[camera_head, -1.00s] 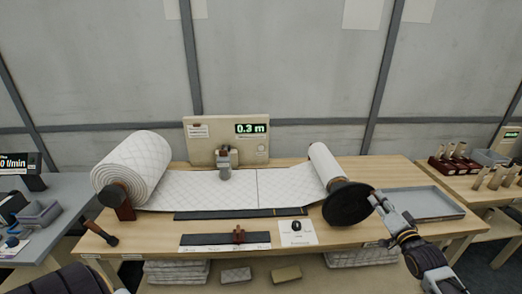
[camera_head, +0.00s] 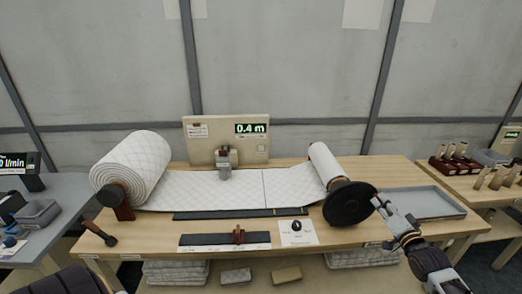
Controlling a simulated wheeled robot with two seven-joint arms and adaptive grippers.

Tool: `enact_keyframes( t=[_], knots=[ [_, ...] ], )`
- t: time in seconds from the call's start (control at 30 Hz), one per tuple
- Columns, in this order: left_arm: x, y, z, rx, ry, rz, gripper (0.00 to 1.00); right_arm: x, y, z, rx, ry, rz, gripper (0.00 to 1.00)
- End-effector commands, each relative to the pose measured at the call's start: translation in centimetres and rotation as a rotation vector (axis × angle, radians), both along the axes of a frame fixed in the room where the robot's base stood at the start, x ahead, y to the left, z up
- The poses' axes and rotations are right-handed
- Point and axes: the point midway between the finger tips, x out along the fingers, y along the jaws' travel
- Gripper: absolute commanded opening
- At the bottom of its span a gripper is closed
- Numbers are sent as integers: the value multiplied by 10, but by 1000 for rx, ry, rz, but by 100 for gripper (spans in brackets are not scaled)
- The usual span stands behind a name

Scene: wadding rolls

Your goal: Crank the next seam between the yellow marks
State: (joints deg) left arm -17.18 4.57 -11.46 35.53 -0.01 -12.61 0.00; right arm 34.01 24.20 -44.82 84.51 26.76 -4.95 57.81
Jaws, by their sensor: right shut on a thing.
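White quilted wadding (camera_head: 215,188) runs across the table from a large roll (camera_head: 132,168) at the left to a thinner roll (camera_head: 325,164) at the right. A dark seam line (camera_head: 264,188) crosses the wadding right of the middle. Yellow marks (camera_head: 305,211) show small near the right end of the dark strip (camera_head: 240,214) in front of the wadding. My right gripper (camera_head: 378,202) is shut at the right rim of the black crank wheel (camera_head: 349,203); the crank's handle is hidden by the fingers. My left gripper is not in view.
The display (camera_head: 250,128) reads 0.4 m. A clamp-like device (camera_head: 224,165) stands at the wadding's back edge. A grey tray (camera_head: 425,203) lies right of the wheel. A slider rule (camera_head: 225,239), a card with a black knob (camera_head: 297,232) and a dark-handled lever (camera_head: 100,234) are in front.

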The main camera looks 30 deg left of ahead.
Motion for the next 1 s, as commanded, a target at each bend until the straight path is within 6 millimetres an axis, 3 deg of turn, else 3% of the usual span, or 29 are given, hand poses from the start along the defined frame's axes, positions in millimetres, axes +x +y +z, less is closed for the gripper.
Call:
enact_keyframes(
  t=[0.53,1.0],
  knots=[
    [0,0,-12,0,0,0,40,3,-5,-19,-3,5,1,5],
    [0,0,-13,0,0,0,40,4,-6,-20,-2,5,2,5]
  ],
)
